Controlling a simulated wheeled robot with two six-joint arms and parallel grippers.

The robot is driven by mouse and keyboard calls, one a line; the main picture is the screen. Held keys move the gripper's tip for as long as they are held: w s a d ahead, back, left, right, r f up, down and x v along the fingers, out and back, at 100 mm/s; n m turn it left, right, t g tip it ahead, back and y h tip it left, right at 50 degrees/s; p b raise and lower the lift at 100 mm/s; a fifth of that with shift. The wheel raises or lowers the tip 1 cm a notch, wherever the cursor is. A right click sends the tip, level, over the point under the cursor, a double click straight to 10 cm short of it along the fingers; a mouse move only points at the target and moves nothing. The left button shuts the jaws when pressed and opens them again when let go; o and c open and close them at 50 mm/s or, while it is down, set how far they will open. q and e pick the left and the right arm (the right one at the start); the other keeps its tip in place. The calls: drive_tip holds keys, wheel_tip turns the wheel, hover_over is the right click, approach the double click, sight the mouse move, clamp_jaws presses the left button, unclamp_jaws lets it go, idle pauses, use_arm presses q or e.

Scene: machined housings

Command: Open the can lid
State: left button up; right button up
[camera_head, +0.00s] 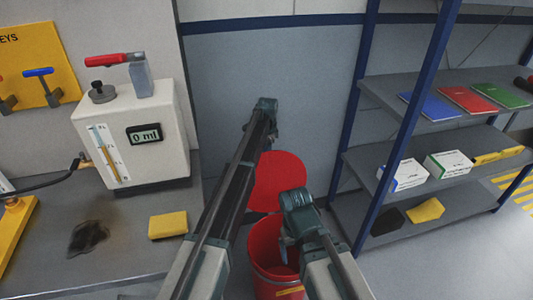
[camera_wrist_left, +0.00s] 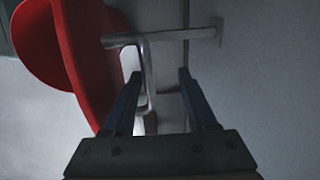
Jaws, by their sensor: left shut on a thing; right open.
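The red can (camera_head: 262,268) stands on the floor in the middle of the head view, partly hidden behind my right arm. Its round red lid (camera_head: 282,180) is raised upright behind the can, and my left arm hides its left edge. In the left wrist view the lid (camera_wrist_left: 82,60) shows nearly edge-on with a metal handle (camera_wrist_left: 149,80). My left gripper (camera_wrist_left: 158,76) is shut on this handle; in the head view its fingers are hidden. My right gripper (camera_head: 287,245) is open, pointing down at the can's mouth.
A grey bench (camera_head: 125,235) at left holds a white dispenser (camera_head: 150,150) with a red lever, a yellow sponge (camera_head: 168,225) and a dark stain. A shelf unit (camera_head: 440,207) with books and boxes stands close at right. A wall is behind the lid.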

use_arm(q)
wheel_tip(320, 180, up, 12)
drive_tip(key=p, duration=1.1)
drive_tip(key=shift+s+r, duration=0.15)
drive_tip(key=shift+s, duration=0.2)
drive_tip(key=s+r+n+g+y+p, duration=0.1)
drive_tip(key=s+n, duration=0.9)
drive_tip(key=s, duration=3.3)
drive_tip(key=shift+s+a+n, duration=0.2)
drive_tip(key=shift+s+n, duration=0.05)
drive_tip(key=shift+n, duration=0.05)
drive_tip(key=shift+a, duration=0.1)
